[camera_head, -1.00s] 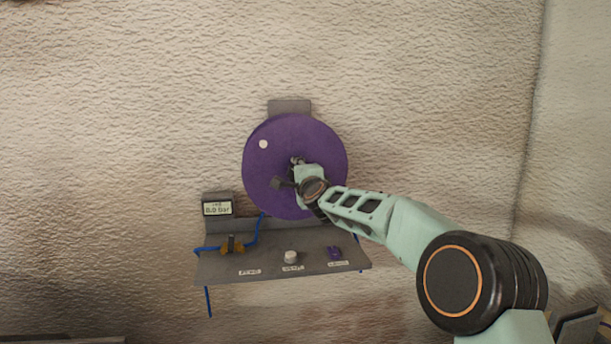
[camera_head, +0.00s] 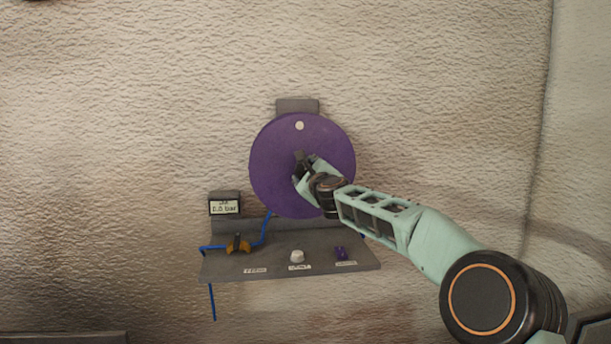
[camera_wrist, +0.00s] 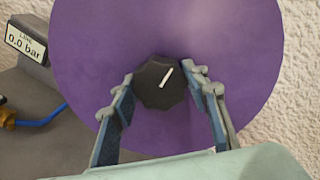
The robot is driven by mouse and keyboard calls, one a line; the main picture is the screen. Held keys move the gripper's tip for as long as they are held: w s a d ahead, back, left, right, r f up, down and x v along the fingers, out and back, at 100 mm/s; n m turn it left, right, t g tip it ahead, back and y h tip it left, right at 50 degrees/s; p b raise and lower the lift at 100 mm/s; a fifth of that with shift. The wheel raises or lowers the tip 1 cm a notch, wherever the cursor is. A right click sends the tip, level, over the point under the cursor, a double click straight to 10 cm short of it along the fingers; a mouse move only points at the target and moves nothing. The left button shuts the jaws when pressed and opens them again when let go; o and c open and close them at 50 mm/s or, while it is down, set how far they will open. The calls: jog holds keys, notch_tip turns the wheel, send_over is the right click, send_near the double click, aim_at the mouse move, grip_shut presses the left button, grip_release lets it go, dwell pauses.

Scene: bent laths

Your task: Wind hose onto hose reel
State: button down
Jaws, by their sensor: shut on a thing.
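The hose reel (camera_head: 275,165) is a purple disc on the wall with a white dot near its top rim. It fills much of the wrist view (camera_wrist: 215,40). A dark knob (camera_wrist: 158,88) with a white mark sits at its centre. My gripper (camera_head: 302,172) is shut on this knob, one finger on each side in the wrist view (camera_wrist: 165,88). A blue hose (camera_head: 265,232) runs from the orange valve up behind the reel. Another blue length hangs below the shelf's left end. Anything wound behind the disc is hidden.
Under the reel is a grey shelf (camera_head: 222,268) with an orange-handled valve (camera_head: 238,244), a white knob (camera_head: 297,257) and a small purple knob (camera_head: 341,253). A gauge (camera_head: 224,206) at the left reads 0.0 bar. The wall around the reel is bare.

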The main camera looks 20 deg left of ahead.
jog(key=shift+r+m, duration=0.2)
jog(key=shift+m, duration=0.1)
jog(key=c, duration=1.5)
grip_release()
jog(key=o, duration=0.4)
jog(key=shift+f, duration=0.1)
jog(key=shift+d+f, duration=0.1)
jog(key=v, duration=1.1)
jog(key=shift+s+d, duration=0.25)
jog(key=shift+s, duration=0.1)
